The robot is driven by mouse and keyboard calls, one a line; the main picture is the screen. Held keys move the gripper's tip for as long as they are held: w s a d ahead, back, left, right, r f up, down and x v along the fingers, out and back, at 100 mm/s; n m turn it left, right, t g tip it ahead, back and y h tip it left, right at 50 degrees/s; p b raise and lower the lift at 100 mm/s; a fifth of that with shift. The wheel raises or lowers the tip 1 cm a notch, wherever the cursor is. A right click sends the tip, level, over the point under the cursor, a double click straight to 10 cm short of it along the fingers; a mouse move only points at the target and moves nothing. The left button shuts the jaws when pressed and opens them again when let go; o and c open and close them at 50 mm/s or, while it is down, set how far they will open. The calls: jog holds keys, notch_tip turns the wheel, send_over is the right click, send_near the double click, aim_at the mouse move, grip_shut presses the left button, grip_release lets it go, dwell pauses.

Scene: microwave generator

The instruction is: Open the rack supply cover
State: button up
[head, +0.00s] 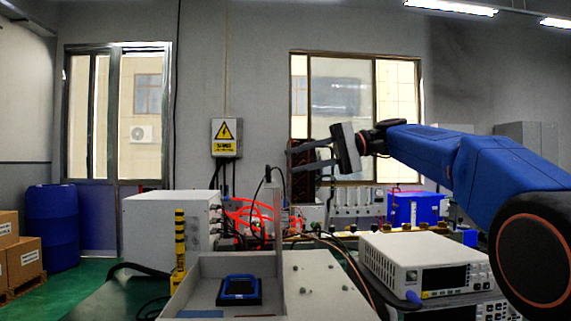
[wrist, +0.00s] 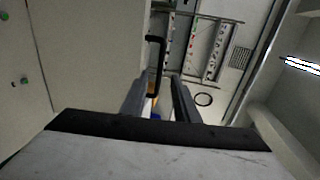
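My gripper (head: 289,159) is raised in front of the back wall, its two fingers pointing left and apart with a gap between them. In the wrist view the fingers (wrist: 158,90) also stand apart. A black bent handle (wrist: 163,60) shows in and beyond the gap between them; I cannot tell whether either finger touches it. It is beside a pale grey panel (wrist: 95,50), which may be the rack supply cover. In the head view a thin upright grey plate (head: 277,225) stands below the fingers, with a black hooked piece (head: 268,173) near its top.
A pale panel with green spots (head: 318,285) and a grey tray (head: 205,275) holding a blue-edged device (head: 240,290) lie in front. A white cabinet (head: 165,222), red cables (head: 250,215), a white instrument (head: 425,265) and a blue box (head: 415,207) crowd around. Air above the bench is free.

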jog(key=v, duration=1.2)
jog(key=shift+d, duration=0.25)
jog(key=shift+s, duration=0.1)
